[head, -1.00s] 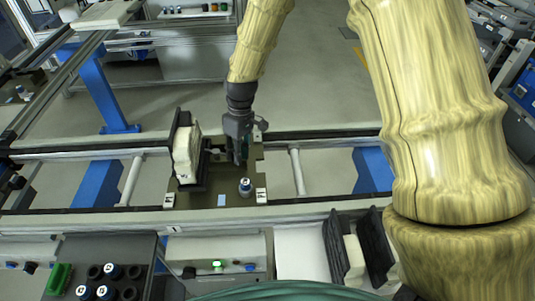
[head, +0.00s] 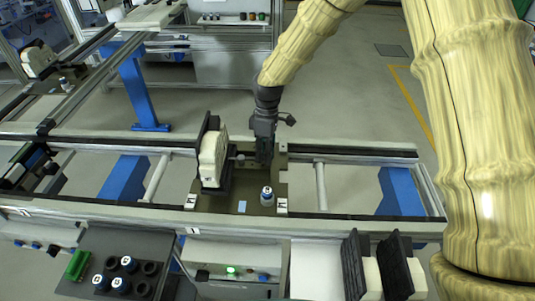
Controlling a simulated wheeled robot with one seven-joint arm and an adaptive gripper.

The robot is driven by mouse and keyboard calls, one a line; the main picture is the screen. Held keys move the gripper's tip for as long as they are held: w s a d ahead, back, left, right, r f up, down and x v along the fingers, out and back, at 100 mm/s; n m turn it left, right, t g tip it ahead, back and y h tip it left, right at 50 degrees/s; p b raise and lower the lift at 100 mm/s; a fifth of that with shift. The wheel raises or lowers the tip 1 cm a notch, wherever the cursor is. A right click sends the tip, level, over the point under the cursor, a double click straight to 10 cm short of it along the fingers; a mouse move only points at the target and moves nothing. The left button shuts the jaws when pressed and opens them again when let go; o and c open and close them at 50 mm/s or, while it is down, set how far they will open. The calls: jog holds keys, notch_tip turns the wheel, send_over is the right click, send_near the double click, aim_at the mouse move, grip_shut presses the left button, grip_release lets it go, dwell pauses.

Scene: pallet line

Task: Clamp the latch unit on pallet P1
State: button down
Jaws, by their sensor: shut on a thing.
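The pallet (head: 230,207), a dark olive plate with small white labels too small to read, lies across the rails in mid-view. The latch unit (head: 212,158), a cream block between black upright plates, stands upright on its left part. My gripper (head: 264,160) points down over the pallet, right of the latch unit and apart from its block. It is shut on a small dark clamp part (head: 240,157) beside the unit; the fingers mostly hide the grip point. I cannot tell whether the clamp presses on the unit.
A blue-capped white cylinder (head: 267,196) stands on the pallet close in front of my gripper. A control box with a green light (head: 231,271) is at the front. A dark tray (head: 130,245) with several cylinders is front left; black plates with cream blocks (head: 372,278) stand front right.

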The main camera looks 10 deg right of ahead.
jog(key=shift+w+a+r, duration=0.1)
jog(key=shift+w+r, duration=0.05)
jog(key=c, duration=1.4)
grip_release()
jog(key=shift+c, duration=0.2)
jog(key=shift+o, duration=0.9)
notch_tip(320, 180, up, 12)
jog(key=w, duration=0.2)
jog(key=shift+d+f, duration=0.2)
jog(key=shift+d, duration=0.25)
